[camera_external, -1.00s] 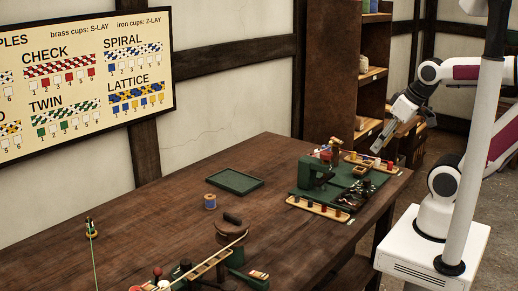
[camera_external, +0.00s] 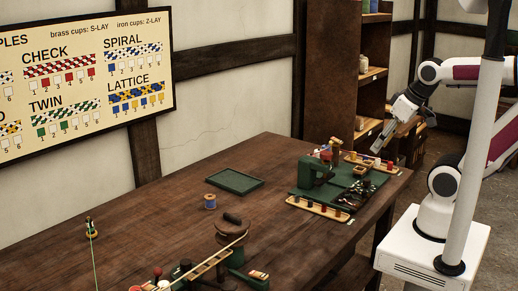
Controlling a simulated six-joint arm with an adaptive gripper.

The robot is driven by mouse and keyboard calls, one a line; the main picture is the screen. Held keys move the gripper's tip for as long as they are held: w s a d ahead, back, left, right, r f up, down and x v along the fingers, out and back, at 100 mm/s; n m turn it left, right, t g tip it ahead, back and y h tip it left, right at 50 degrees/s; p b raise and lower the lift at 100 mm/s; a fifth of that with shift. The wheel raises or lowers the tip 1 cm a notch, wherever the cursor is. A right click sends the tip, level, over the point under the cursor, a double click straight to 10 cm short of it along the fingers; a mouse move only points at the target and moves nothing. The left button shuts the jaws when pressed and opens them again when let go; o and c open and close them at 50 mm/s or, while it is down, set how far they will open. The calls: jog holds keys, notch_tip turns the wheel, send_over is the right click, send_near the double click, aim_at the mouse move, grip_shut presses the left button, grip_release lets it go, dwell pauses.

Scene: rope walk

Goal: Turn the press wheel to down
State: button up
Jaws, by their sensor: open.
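A green press (camera_external: 307,172) stands on a green mat at the right end of the wooden table. A small red and brown part (camera_external: 325,154) shows at its top; I cannot make out clearly whether this is the press wheel or how it is turned. My gripper (camera_external: 385,143) hangs in the air above and to the right of the press, with its fingers pointing down and to the left. It is open, holds nothing and appears apart from everything on the table.
A wooden rack of coloured pegs (camera_external: 318,208) lies in front of the press. Another rack (camera_external: 372,162) lies behind it, and dark small parts (camera_external: 357,194) lie to its right. A green tray (camera_external: 234,181) and blue spool (camera_external: 210,202) lie left. The table's middle is mostly clear.

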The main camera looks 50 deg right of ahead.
jog(key=shift+o, duration=0.8)
jog(key=n+g+h, duration=0.2)
jog(key=n+h, duration=0.1)
jog(key=n, duration=2.4)
send_near(326, 153)
jog(key=shift+w+f, duration=0.25)
jog(key=shift+f, duration=0.05)
jog(key=shift+f, duration=0.2)
jog(key=shift+x, duration=3.75)
